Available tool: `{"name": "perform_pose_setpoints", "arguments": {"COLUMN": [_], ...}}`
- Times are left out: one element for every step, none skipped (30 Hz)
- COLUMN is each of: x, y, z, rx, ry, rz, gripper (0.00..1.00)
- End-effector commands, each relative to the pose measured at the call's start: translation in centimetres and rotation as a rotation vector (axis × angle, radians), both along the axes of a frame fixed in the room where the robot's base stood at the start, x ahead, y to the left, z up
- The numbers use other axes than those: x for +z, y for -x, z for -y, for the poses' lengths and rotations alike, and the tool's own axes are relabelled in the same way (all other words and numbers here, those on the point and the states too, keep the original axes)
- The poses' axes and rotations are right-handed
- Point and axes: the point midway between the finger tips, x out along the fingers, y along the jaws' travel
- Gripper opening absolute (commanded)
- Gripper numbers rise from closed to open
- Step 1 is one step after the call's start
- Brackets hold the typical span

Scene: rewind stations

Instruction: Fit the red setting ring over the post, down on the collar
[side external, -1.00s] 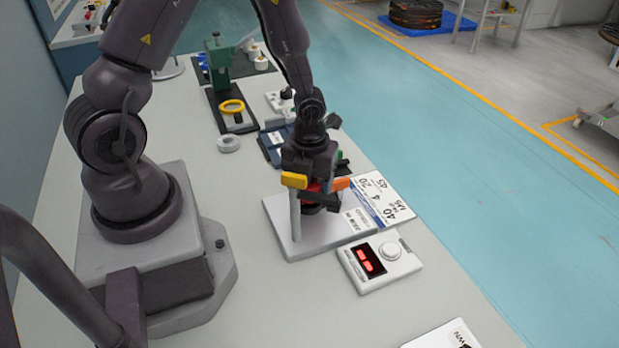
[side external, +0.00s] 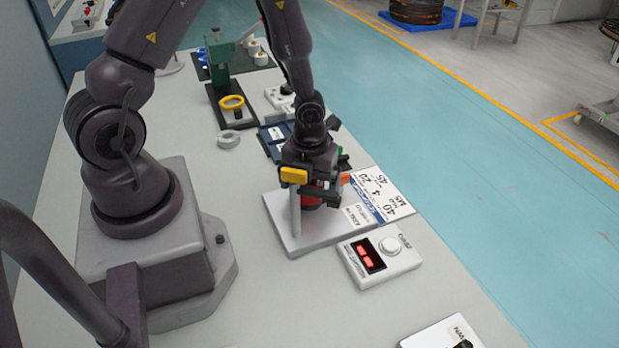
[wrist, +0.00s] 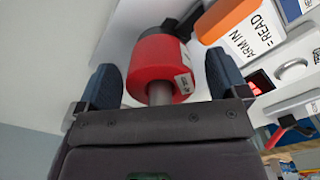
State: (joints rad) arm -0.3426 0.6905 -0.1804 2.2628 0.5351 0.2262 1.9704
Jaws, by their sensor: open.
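The red setting ring (wrist: 158,72) is around a grey post (wrist: 160,94) in the wrist view, and the post's end sticks out on my side. A darker grey part, likely the collar (wrist: 167,30), shows just beyond the ring; I cannot tell whether the ring sits fully against it. My gripper (wrist: 162,76) is open, with one blue-grey finger on each side of the ring and a gap visible at both. In the side view my gripper (side external: 314,192) is low over the white base plate (side external: 318,235), partly hiding the red ring (side external: 311,204).
A white pillar with a yellow top (side external: 293,175) stands on the plate close to my gripper, with an orange piece (side external: 345,179) to the right. A white box with a red display (side external: 368,256) is in front. A yellow ring (side external: 231,102) and grey ring (side external: 229,139) lie farther back.

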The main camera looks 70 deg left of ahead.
Motion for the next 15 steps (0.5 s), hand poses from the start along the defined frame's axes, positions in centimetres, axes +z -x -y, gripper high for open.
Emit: {"name": "perform_pose_setpoints", "arguments": {"x": [0.2, 0.3, 0.7, 1.0, 1.4, 2.0, 2.5, 3.1, 4.0, 4.7, 5.4, 6.4, 7.1, 7.7, 8.6], "y": [0.0, 0.0, -0.1, -0.1, -0.1, -0.1, -0.1, -0.1, -0.1, -0.1, -0.1, -0.1, -0.1, -0.1, -0.1], "z": [0.0, -0.1, -0.1, -0.1, -0.1, -0.1, -0.1, -0.2, -0.2, -0.2, -0.2, -0.2, -0.2, -0.2, -0.2], "rx": [0.001, 0.002, 0.003, 0.003, 0.002, 0.003, 0.002, 0.003, 0.006, 0.005, 0.004, 0.006, 0.005, 0.005, 0.004], "ry": [0.0, 0.0, 0.0, 0.0, 0.001, 0.0, 0.0, -0.002, -0.001, -0.001, -0.003, -0.003, -0.003, -0.003, -0.004], "rz": [0.001, 0.001, 0.004, 0.005, 0.004, 0.006, 0.006, 0.007, 0.008, 0.008, 0.008, 0.009, 0.009, 0.007, 0.006], "gripper": [0.92, 0.92, 0.92, 0.92, 0.92, 0.92, 0.92, 0.92, 0.92, 0.92, 0.92, 0.92, 0.92, 0.92, 0.92]}}
